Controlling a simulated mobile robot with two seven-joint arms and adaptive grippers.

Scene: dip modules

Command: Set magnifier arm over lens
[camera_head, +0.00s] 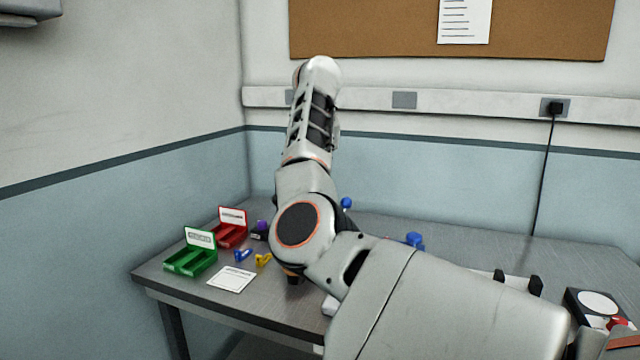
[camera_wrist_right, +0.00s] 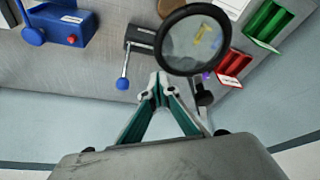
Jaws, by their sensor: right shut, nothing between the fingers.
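The magnifier, a round lens in a thick black rim (camera_wrist_right: 163,49), is in the right wrist view, just beyond my fingertips. A yellow piece shows through its glass. A dark post or knob (camera_wrist_right: 204,97) stands by the rim's lower right; whether it joins the rim is unclear. My right gripper (camera_wrist_right: 158,88) is shut and empty, its tips just below and left of the rim, apart from it in the picture. In the head view my right arm covers the middle of the table and hides the magnifier. My left gripper is not in view.
Left of the rim are a dark block (camera_wrist_right: 138,37) with a blue-ended lever (camera_wrist_right: 122,83) and a blue box (camera_wrist_right: 62,25) with a red button. The head view shows a green tray (camera_head: 190,262), a red tray (camera_head: 231,234), a white card (camera_head: 231,279) and small blue and yellow pieces.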

